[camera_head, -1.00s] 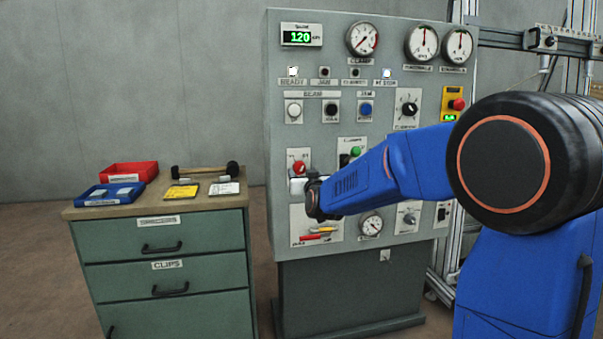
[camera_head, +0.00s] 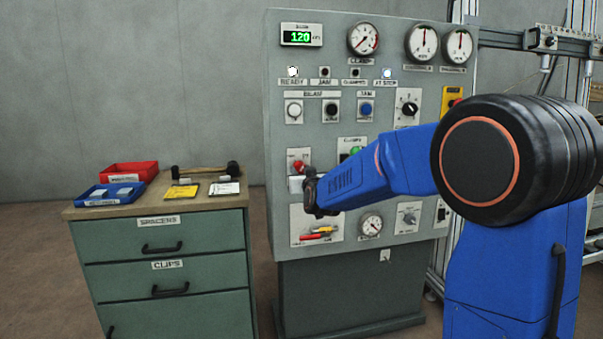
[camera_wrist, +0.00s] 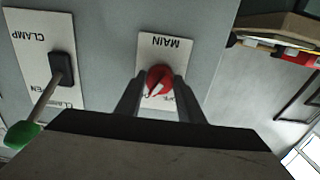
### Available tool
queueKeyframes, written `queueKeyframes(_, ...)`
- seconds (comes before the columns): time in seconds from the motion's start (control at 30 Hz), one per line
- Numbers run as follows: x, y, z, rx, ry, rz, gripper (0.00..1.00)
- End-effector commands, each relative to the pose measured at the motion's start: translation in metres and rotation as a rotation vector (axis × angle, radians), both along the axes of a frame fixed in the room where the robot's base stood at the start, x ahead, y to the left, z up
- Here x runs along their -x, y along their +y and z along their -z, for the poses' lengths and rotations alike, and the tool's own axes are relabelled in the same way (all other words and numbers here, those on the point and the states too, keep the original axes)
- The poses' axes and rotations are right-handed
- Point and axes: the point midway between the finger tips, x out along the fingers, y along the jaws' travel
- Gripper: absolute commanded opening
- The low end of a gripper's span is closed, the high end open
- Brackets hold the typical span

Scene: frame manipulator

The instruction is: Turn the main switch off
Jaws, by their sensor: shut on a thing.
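The main switch (camera_wrist: 158,79) is a red rotary knob with a white pointer line, under a label reading MAIN that appears upside down in the wrist view. My gripper (camera_wrist: 159,88) has one finger on each side of the knob and is shut on it. The pointer line runs slightly slanted towards my palm. The switch's lower label is partly covered by the fingers. In the head view the red knob (camera_head: 299,166) shows at the panel's lower left, with my dark wrist just below and right of it; the fingers are hard to make out there.
The grey control panel (camera_head: 384,85) carries gauges, lamps and buttons. A clamp lever with a green knob (camera_wrist: 22,134) stands beside my gripper in the wrist view. A drawer cabinet (camera_head: 165,262) with a red bin (camera_head: 130,173) and a blue bin (camera_head: 108,195) stands left of the panel.

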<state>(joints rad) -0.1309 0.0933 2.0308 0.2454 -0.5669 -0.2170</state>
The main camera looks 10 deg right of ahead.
Motion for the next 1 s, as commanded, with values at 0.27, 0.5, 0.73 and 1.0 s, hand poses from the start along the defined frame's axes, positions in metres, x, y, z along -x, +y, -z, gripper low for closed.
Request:
queueKeyframes(0.27, 0.0002, -0.0005, 0.0, 0.103, 0.0, 0.0, 0.12)
queueKeyframes(0.5, 0.0002, -0.001, -0.0002, 0.297, 0.0, 0.0, 0.12)
queueKeyframes(0.73, 0.0002, -0.0015, -0.0004, 0.517, 0.0, 0.0, 0.12)
queueKeyframes(1.0, 0.0002, -0.0019, -0.0008, 0.759, 0.0, 0.0, 0.12)
